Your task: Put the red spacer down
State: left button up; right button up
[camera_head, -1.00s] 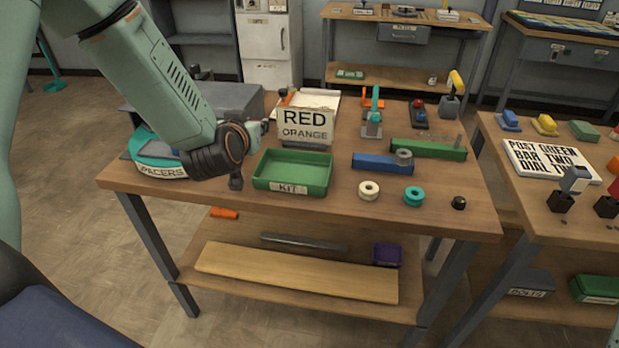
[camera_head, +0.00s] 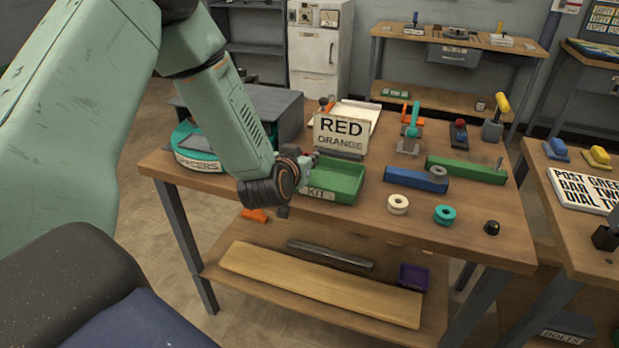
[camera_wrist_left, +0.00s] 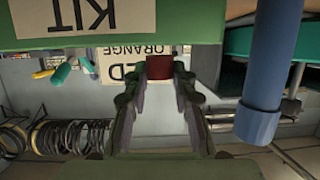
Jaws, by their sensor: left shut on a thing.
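My left gripper (camera_head: 308,165) is at the left end of the green KIT tray (camera_head: 345,182), its wrist covering the tray's front left corner. In the left wrist view the gripper's two fingers (camera_wrist_left: 172,85) are closed on a small dark red piece, the red spacer (camera_wrist_left: 186,68). The tray's green wall with the KIT label (camera_wrist_left: 85,15) fills the top of that view. In the head view I cannot make out the spacer, and its height over the tray cannot be told. My right gripper is not in view.
A RED ORANGE sign (camera_head: 340,135) stands behind the tray. A teal SPACERS turntable (camera_head: 190,148) is at the left. A blue block (camera_head: 415,180), a cream ring (camera_head: 398,204) and a teal ring (camera_head: 445,214) lie to the right. The tray floor that shows looks empty.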

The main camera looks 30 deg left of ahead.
pick_arm(q)
jog(key=shift+d+f, duration=0.35)
jog(key=shift+f, duration=0.2)
notch_tip(320, 180, down, 2)
jog(key=shift+s+f+b, duration=0.1)
jog(key=shift+s+b, duration=0.05)
jog(key=shift+b, duration=0.45)
jog(key=shift+a+f, duration=0.1)
jog(key=shift+f, duration=0.15)
jog(key=shift+w+f, duration=0.1)
jog(key=shift+w, duration=0.15)
jog(key=shift+s, duration=0.2)
jog(key=o, duration=0.5)
jog(key=shift+f, duration=0.2)
